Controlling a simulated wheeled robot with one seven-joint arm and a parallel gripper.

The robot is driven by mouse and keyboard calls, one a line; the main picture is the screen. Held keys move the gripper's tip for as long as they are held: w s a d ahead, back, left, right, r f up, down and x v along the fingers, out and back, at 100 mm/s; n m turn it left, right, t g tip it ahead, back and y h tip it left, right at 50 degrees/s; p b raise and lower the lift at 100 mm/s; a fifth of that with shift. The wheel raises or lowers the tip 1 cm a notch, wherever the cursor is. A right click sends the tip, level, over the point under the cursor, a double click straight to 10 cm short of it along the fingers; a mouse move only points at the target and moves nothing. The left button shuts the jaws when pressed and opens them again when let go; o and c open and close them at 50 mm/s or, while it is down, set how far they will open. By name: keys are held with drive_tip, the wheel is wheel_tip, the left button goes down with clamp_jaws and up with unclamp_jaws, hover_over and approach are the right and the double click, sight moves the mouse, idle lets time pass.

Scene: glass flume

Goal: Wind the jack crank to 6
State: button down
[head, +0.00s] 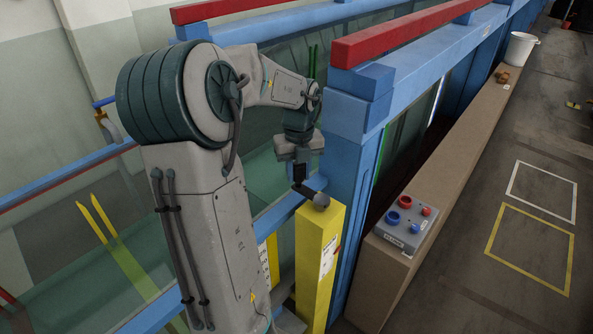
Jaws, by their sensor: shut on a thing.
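The yellow jack post (312,265) stands upright beside the blue frame, with a white label (328,257) on its right face. A dark round hub sits on its top. The dark crank (309,192) reaches from this hub toward the upper left. My gripper (299,170) points down over the crank's outer end and is shut on its handle. The fingers hide most of the handle. The number the crank stands at cannot be read; the label's print is too small.
Blue posts and beams (346,140) with red rails (395,33) stand close right of my arm. A grey control box (407,222) with red and blue knobs sits on the brown ledge (450,165). A white bucket (519,50) stands far back. Floor at right has marked rectangles.

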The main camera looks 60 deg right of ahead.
drive_tip(key=c, duration=1.1)
unclamp_jaws()
wheel_tip(320, 180, up, 14)
drive_tip(key=b, duration=0.1)
drive_tip(key=shift+f, duration=0.1)
